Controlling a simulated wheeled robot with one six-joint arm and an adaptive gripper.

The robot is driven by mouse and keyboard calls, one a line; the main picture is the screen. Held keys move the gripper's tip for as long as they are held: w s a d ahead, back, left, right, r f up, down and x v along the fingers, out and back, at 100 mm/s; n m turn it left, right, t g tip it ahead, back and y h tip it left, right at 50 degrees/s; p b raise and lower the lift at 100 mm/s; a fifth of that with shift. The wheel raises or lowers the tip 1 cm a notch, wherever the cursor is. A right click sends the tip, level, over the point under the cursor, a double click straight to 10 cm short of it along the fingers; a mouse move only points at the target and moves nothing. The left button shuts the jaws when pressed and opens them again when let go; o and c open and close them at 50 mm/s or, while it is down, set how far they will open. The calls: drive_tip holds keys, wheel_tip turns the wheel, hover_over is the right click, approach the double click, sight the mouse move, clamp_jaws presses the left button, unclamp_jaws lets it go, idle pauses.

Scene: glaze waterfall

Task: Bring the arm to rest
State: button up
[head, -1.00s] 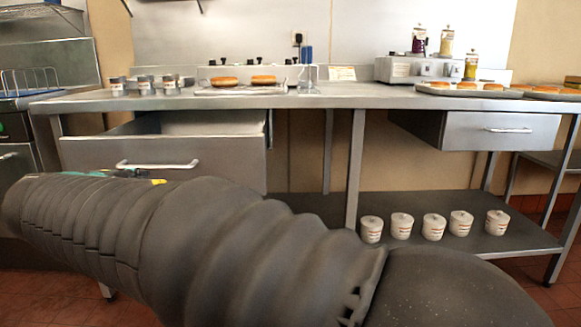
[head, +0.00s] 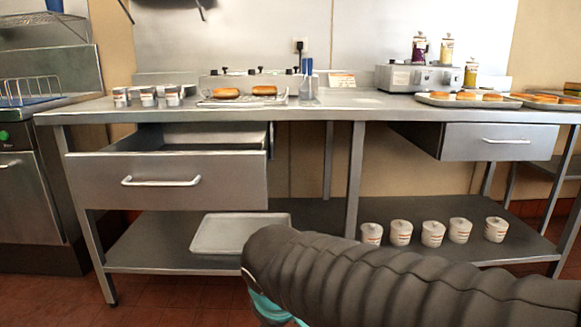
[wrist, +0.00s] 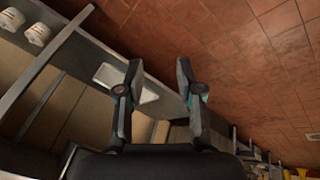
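My arm crosses the lower right of the head view, in front of the steel table. In the wrist view my gripper (wrist: 160,85) is open, with its two dark fingers apart and nothing between them. It hangs in the air over the red tiled floor, with the table's lower shelf beyond it. In the head view the fingers do not show clearly; only a teal part near the wrist shows at the bottom.
The steel table (head: 345,103) carries doughnuts (head: 225,93), cans and bottles on top. Its left drawer (head: 165,181) is pulled open. A tray (head: 228,244) and several white pots (head: 401,232) stand on the lower shelf. The tiled floor (wrist: 255,55) is clear.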

drive_tip(key=s+d+r+m+p, duration=0.2)
drive_tip(key=s+d+m, duration=0.2)
drive_tip(key=d, duration=0.4)
drive_tip(key=s+d+r+m+t+p, duration=0.1)
drive_tip(key=s+d+r+m+p, duration=0.2)
drive_tip(key=d, duration=0.6)
drive_tip(key=shift+s+d+m, duration=0.25)
drive_tip(key=shift+s+m, duration=0.5)
drive_tip(key=shift+m, duration=0.15)
